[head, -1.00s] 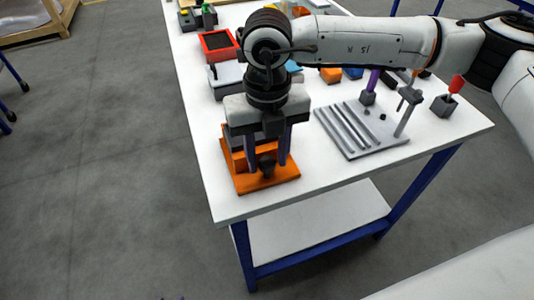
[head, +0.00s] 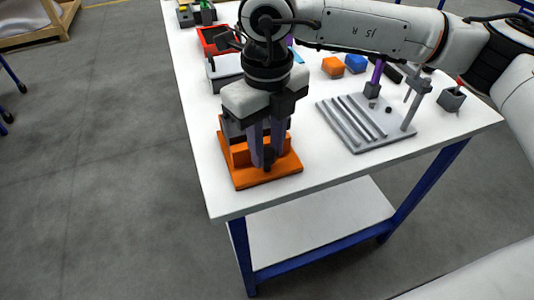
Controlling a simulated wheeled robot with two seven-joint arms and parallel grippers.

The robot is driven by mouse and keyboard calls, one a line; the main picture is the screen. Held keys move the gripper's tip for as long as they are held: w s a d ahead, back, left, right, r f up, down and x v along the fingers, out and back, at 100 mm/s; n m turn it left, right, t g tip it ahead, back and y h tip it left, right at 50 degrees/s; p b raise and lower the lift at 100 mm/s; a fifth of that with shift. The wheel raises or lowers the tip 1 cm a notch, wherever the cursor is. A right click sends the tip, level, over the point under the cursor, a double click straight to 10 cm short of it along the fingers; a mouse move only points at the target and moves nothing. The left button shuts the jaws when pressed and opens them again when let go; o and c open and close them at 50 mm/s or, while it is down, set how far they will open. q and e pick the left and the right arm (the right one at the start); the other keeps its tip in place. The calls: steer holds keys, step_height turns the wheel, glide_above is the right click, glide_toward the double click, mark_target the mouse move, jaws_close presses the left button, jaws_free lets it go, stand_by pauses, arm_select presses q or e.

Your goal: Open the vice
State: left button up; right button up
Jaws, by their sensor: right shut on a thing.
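The vice (head: 238,172) has an orange base and grey upper parts. It stands at the near left corner of the white table. My right gripper (head: 266,158) comes down over the vice from above, its two fingers pointing down at the vice's front side. The fingers are close together, shut on the dark vice handle (head: 268,163), of which only a small part shows between and below them. The gripper hides much of the vice's top and its jaws, so their gap cannot be seen. My left gripper is not in view.
A grey grooved plate (head: 352,128) with an upright post lies right of the vice. Behind are an orange block (head: 333,67), a blue block (head: 356,63), a red tray (head: 213,41) and a grey holder (head: 451,99). The table's front right area is clear.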

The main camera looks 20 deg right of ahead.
steer(key=shift+f+n+b, duration=0.15)
steer(key=shift+n+b, duration=0.4)
steer(key=shift+n, duration=0.25)
steer(key=shift+n+b, duration=0.4)
steer(key=shift+n, duration=0.1)
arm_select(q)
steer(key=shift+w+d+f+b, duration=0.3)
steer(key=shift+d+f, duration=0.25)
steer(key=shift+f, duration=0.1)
arm_select(e)
steer(key=shift+r+n, duration=0.2)
steer(key=shift+n, duration=0.3)
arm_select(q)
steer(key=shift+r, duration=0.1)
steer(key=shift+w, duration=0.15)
arm_select(e)
steer(key=shift+w+r, duration=0.15)
steer(key=o, duration=1.1)
steer(key=shift+a, duration=0.1)
steer(key=shift+c, duration=0.2)
